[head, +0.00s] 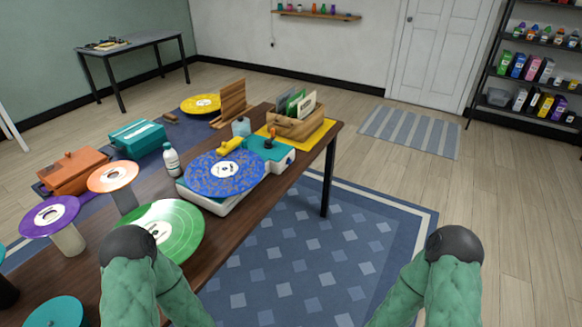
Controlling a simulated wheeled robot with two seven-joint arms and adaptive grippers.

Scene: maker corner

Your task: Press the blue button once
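I cannot make out a clear blue button. A white turntable (218,205) with a speckled blue record (225,172) stands on the wooden table. A yellow piece (229,145) sits at the record's far edge. Behind it is a teal-topped white device (282,161) with small dark and orange parts on top, too small to tell apart. My two green arms rise from the bottom edge and end in dark round joints, the left one over the table's near edge and the right one over the rug. Neither gripper shows.
A green record (177,235), a purple record (49,215) and an orange record (113,176) crowd the table's left part. A wooden crate (290,129) holds sleeves at the far end. The rug (320,260) right of the table is clear.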

